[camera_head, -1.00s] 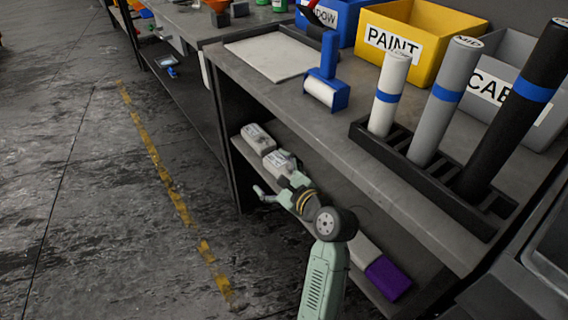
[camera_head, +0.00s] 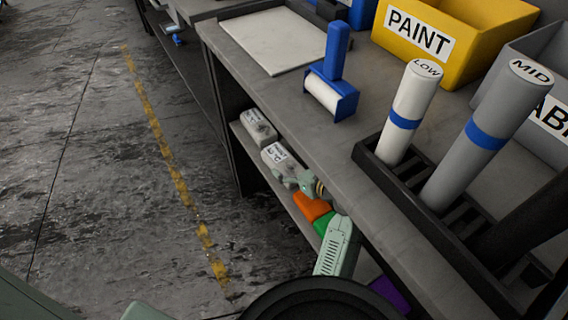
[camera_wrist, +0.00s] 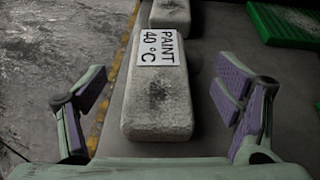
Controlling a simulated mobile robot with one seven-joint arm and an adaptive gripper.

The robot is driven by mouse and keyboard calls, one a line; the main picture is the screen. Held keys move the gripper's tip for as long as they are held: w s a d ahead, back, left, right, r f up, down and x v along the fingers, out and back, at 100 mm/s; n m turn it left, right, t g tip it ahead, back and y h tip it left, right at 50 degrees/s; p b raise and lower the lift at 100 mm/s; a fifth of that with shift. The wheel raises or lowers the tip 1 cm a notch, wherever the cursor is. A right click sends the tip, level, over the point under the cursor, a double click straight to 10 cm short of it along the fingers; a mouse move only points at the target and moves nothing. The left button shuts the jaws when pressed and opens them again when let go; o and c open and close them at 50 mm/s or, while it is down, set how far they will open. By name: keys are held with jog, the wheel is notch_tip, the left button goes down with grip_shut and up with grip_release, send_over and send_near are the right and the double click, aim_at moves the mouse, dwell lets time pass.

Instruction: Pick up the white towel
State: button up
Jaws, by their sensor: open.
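Two off-white, towel-like bundles with dark smudges lie one behind the other on the lower shelf. The nearer bundle (camera_head: 277,158) has a label; in the wrist view this bundle (camera_wrist: 158,105) reads "PAINT 40 °C". The farther bundle (camera_head: 258,127) also shows partly at the top of the wrist view (camera_wrist: 170,14). My gripper (camera_wrist: 163,92) is open and empty, with one finger on each side of the nearer bundle and gaps on both sides. In the head view my gripper (camera_head: 293,181) is at this bundle's near end. I cannot tell its exact height above it.
Orange (camera_head: 312,206), green (camera_head: 323,223) and purple (camera_head: 390,292) items lie along the lower shelf (camera_head: 285,197). The worktop (camera_head: 290,108) overhangs it and carries a blue-handled roller (camera_head: 332,85), upright rolls (camera_head: 408,110) and a yellow bin (camera_head: 455,50). Open floor (camera_head: 90,170) lies left.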

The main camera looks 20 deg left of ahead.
aim_at(280, 157)
jog(key=x, duration=0.5)
jog(key=shift+a+f, duration=0.15)
jog(key=shift+f, duration=0.1)
jog(key=c, duration=1.4)
